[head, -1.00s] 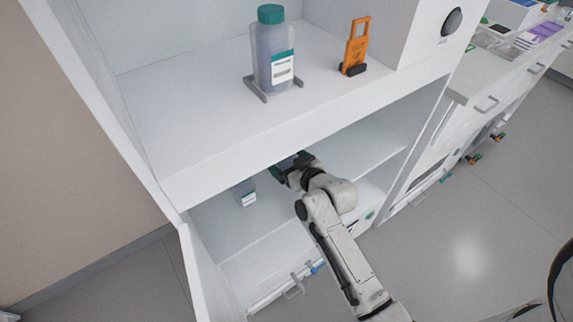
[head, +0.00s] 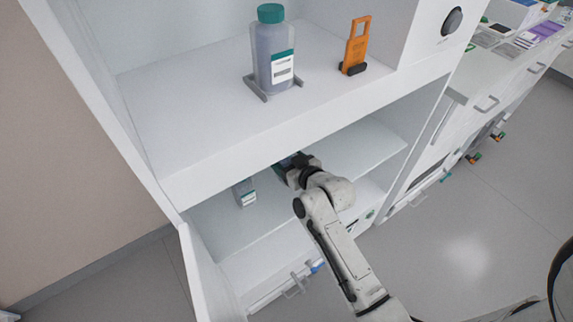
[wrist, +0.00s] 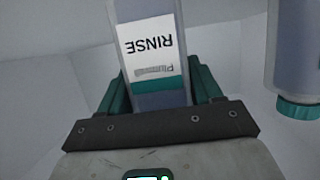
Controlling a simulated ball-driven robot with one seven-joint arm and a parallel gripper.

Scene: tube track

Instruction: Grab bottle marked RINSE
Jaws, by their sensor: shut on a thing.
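The bottle marked RINSE (wrist: 148,50) fills the middle of the wrist view. Its white label reads upside down, above a teal band. My gripper (wrist: 155,85) has its green fingers on both sides of the bottle and is shut on it. In the head view my gripper (head: 285,163) reaches into the lower cabinet compartment. The upper shelf's edge hides most of the held bottle there.
A second bottle with a teal cap (wrist: 298,108) stands close on the right in the wrist view. On the upper shelf (head: 190,110) are a large teal-capped bottle (head: 272,50) and an orange tool (head: 355,45). The compartment's side walls and the shelf above confine my arm.

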